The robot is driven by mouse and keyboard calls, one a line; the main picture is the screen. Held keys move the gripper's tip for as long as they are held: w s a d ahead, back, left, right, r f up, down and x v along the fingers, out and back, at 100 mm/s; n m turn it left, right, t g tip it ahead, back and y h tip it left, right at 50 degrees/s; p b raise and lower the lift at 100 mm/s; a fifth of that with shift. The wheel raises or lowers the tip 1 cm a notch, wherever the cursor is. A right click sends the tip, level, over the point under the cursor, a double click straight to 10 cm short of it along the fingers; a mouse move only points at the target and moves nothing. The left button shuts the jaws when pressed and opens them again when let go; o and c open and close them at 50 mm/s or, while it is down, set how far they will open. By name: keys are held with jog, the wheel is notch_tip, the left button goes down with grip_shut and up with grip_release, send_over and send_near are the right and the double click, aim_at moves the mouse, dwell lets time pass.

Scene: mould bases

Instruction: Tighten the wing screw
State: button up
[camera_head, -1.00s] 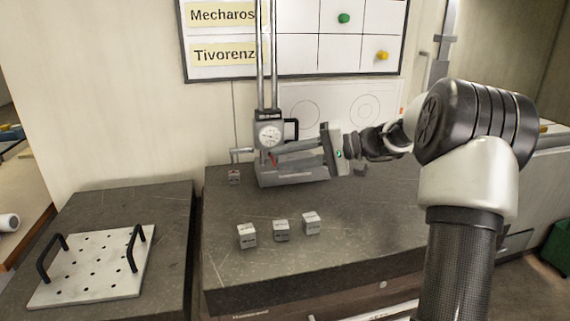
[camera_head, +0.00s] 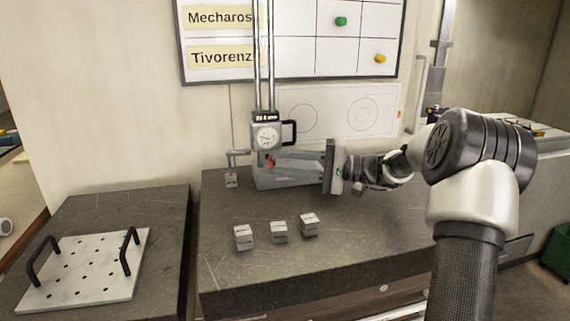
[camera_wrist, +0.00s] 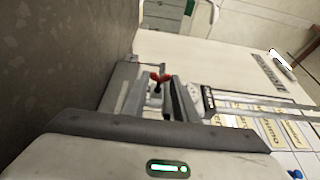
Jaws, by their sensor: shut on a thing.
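The height gauge (camera_head: 267,137) has a round dial, a black handle and two upright columns. It stands on its grey base (camera_head: 300,181) at the back of the dark stone table. The red wing screw (camera_head: 270,161) is low on the gauge's carriage, beneath the dial. My gripper (camera_head: 273,159) reaches in from the right with its fingers at the screw. In the wrist view the red wing screw (camera_wrist: 160,77) shows between the fingertips, and my gripper (camera_wrist: 161,88) is shut on it. The fingers hide part of the screw and of the gauge.
Three small metal blocks (camera_head: 279,232) stand on the table (camera_head: 340,260) in front of the gauge. A small block (camera_head: 231,180) sits under the gauge's left arm. A perforated plate (camera_head: 85,268) with two black handles lies on the left table. A whiteboard (camera_head: 300,60) hangs behind.

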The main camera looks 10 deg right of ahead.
jog(key=o, duration=1.1)
jog(key=shift+c, duration=0.2)
jog(key=shift+f, duration=0.1)
